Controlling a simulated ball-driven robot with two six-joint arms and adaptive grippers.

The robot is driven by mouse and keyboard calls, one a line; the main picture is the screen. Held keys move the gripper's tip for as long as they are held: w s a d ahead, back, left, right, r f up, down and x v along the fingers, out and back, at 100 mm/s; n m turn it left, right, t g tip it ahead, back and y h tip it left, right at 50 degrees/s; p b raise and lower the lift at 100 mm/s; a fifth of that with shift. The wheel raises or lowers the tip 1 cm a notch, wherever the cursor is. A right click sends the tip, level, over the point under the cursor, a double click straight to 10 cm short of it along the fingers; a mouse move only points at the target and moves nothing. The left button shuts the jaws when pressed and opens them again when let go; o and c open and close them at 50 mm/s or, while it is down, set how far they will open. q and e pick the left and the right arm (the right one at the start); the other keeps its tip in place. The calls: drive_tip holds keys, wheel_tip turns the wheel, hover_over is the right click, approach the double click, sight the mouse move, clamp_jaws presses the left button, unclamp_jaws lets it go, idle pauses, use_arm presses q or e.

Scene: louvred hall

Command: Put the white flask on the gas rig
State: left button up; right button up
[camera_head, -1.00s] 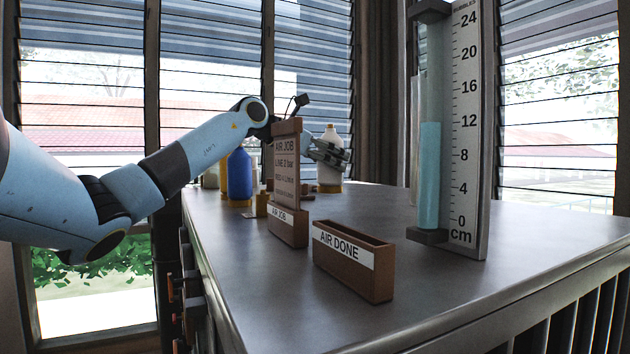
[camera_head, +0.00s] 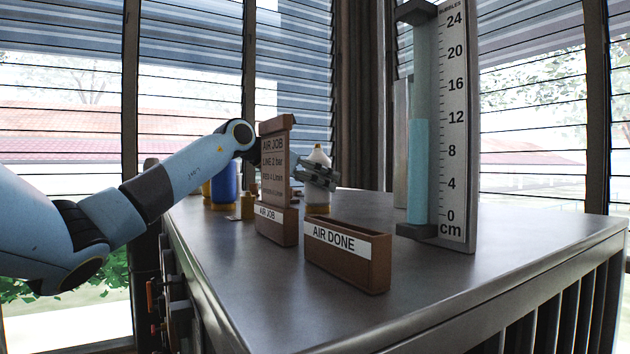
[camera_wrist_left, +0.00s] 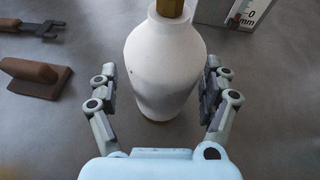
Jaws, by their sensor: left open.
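The white flask (camera_head: 318,199) stands upright towards the far end of the grey bench, partly hidden by my left gripper (camera_head: 319,177). In the left wrist view the flask (camera_wrist_left: 163,62) has a rounded white body and a gold top. My left gripper (camera_wrist_left: 160,74) is open there, one finger on each side of the flask's body. A gap shows at the left finger; I cannot tell whether the right finger touches. Nothing is labelled as the gas rig. A tall gauge column with a cm scale (camera_head: 457,130) stands at the right. My right gripper is not in view.
A brown AIR DONE box (camera_head: 376,276) and an AIR JOB holder with a card (camera_head: 276,232) stand nearer on the bench (camera_head: 450,285). A blue bottle (camera_head: 224,182) is at the left. A brown block (camera_wrist_left: 35,80) and a forked tool (camera_wrist_left: 32,27) lie left of the flask.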

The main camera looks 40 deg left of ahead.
use_arm(q)
drive_tip(key=shift+r, duration=0.25)
drive_tip(key=b+v, duration=0.1)
drive_tip(key=v, duration=0.1)
drive_tip(key=b+v, duration=0.1)
drive_tip(key=v, duration=0.1)
drive_tip(key=b+v, duration=0.1)
drive_tip(key=v, duration=0.1)
drive_tip(key=shift+s+a+f, duration=0.1)
drive_tip(key=shift+f, duration=0.25)
drive_tip(key=b+v, duration=0.6)
drive_tip(key=b, duration=0.5)
drive_tip(key=shift+r, duration=0.25)
drive_tip(key=shift+f, duration=0.1)
